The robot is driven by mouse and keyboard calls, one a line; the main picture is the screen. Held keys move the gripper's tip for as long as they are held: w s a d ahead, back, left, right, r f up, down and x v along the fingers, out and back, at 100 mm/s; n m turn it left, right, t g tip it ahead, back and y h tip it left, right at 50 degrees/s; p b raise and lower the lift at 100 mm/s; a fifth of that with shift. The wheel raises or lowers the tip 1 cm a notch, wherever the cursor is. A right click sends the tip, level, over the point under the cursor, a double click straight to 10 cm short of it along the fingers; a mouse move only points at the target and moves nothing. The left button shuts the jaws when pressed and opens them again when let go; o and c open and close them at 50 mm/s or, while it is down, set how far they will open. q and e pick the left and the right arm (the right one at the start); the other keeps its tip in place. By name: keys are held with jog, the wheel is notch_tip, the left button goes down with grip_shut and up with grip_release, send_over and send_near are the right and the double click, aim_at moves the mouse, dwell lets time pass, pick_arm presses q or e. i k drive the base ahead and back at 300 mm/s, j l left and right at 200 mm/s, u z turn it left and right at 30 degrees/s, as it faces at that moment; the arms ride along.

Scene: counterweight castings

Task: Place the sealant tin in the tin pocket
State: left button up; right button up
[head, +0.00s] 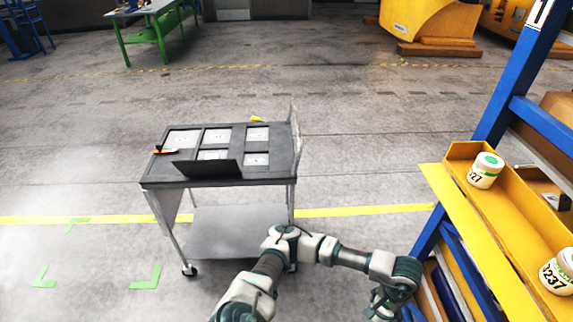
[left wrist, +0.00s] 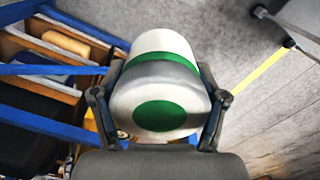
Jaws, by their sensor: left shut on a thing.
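My left gripper (left wrist: 158,115) is shut on a tin (left wrist: 163,85) in the left wrist view. The tin is white with a green band and a grey end bearing a green dot, and sits between both fingers. In the head view my left gripper (head: 384,303) is low beside the blue rack; the tin cannot be made out there. A dark tray (head: 262,172) with several pale-floored pockets tops a trolley left of the gripper. Which one is the tin pocket cannot be told. A raised dark panel (head: 207,169) partly hides the front pockets. My right gripper is not in view.
Two white tins, one (head: 486,170) farther back and one (head: 557,272) nearer, stand in a yellow shelf bin (head: 515,231) on the blue rack (head: 490,130). The trolley's lower shelf (head: 228,230) is empty. Floor between trolley and rack is clear.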

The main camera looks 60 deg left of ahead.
aim_at(255, 160)
jog(key=j+u, duration=0.35)
jog(key=i+j+u, duration=0.1)
jog(key=j+u, duration=0.25)
jog(key=i+j+u, duration=0.1)
jog(key=j+u, duration=0.25)
jog(key=l, duration=0.1)
